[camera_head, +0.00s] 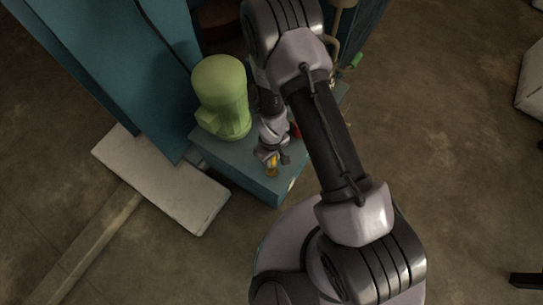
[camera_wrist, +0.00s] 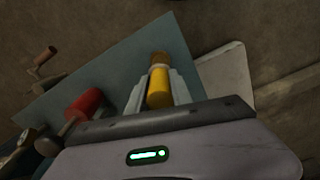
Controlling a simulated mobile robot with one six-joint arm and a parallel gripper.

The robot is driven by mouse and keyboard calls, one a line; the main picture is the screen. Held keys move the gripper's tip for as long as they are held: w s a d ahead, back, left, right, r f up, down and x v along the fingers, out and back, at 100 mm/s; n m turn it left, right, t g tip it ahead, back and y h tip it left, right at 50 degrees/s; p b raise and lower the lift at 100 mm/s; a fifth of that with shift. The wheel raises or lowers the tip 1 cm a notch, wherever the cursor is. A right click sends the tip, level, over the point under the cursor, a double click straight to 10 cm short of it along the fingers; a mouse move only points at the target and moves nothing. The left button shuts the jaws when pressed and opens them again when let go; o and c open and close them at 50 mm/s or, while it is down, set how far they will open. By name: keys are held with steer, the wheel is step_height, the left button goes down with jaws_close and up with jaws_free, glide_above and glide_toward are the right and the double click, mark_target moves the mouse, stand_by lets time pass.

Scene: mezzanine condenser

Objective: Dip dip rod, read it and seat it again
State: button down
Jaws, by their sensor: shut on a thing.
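The dip rod's yellow grip with a brown-orange end (camera_wrist: 159,88) is between the two pale fingers of my gripper (camera_wrist: 158,98) in the wrist view. My gripper is shut on it. In the head view, my gripper (camera_head: 271,160) is over the front corner of the teal housing top (camera_head: 243,160), and a small bit of the yellow grip (camera_head: 272,171) shows below it. The rod's lower part is hidden, so I cannot tell whether it is seated in the housing.
A green motor-like dome (camera_head: 221,95) stands on the housing left of my gripper. A red cylinder (camera_wrist: 86,103) is beside my gripper. A green-tipped handle (camera_head: 355,61) sticks out at the back right. A pale slab (camera_head: 160,180) lies left. The floor at right is mostly clear.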

steer(key=shift+f, duration=1.75)
steer(key=c, duration=1.1)
jaws_free()
steer(key=shift+f, duration=0.1)
steer(key=shift+o, duration=0.2)
step_height(320, 180, up, 18)
steer(key=p, duration=0.7)
steer(key=shift+f+p, duration=0.25)
steer(key=shift+p, duration=0.1)
